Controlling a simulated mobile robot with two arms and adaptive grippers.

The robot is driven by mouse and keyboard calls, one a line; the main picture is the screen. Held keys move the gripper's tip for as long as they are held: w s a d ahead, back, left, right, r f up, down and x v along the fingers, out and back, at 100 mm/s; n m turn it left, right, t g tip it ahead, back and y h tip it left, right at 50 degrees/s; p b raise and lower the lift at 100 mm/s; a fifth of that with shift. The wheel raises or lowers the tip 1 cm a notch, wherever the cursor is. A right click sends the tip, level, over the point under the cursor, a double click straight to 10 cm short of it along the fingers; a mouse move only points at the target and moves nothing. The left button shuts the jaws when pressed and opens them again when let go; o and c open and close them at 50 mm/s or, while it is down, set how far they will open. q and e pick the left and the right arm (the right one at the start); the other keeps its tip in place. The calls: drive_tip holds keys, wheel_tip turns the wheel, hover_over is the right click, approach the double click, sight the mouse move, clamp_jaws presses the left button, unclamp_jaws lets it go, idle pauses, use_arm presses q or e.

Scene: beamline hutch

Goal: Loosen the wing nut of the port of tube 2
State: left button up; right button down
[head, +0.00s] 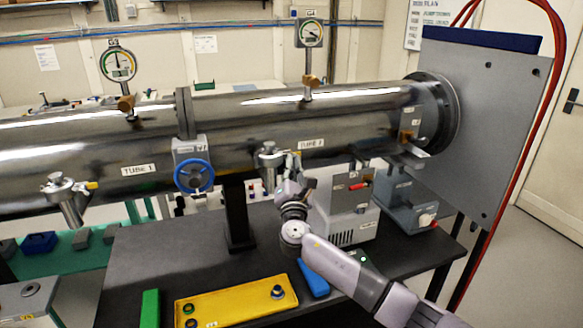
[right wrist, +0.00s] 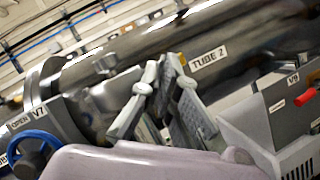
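Tube 2 (head: 350,115) is the long polished steel cylinder on the right, labelled TUBE 2 (head: 311,144); the label also shows in the right wrist view (right wrist: 208,57). Its port (head: 268,155) is a short steel stub with a clamp on the tube's lower front side. The wing nut there is too small to make out clearly. My right gripper (head: 297,187) is just right of and below the port, close to it. In the right wrist view my right gripper's fingers (right wrist: 162,68) lean towards each other with a narrow gap and nothing clearly between them. My left gripper is out of view.
A blue handwheel (head: 193,176) sits left of the port, beside tube 1 (head: 90,160) and its own port (head: 62,189). A grey box with a red lever (head: 348,200) stands behind my right arm. A yellow tray (head: 235,302) lies on the dark table.

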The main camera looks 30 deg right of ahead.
drive_tip(key=shift+d+n+t+y+b, duration=0.1)
drive_tip(key=shift+n+t+y+b, duration=0.45)
drive_tip(key=shift+n, duration=0.95)
drive_tip(key=shift+d+n+t+y+b, duration=0.1)
drive_tip(key=shift+n+t+y+b, duration=0.15)
drive_tip(key=shift+n+y, duration=0.9)
drive_tip(key=shift+n+t+y+b, duration=0.35)
drive_tip(key=shift+n+t, duration=0.15)
drive_tip(key=shift+n, duration=1.35)
drive_tip(key=c, duration=2.3)
unclamp_jaws()
drive_tip(key=o, duration=0.5)
drive_tip(key=shift+c, duration=0.2)
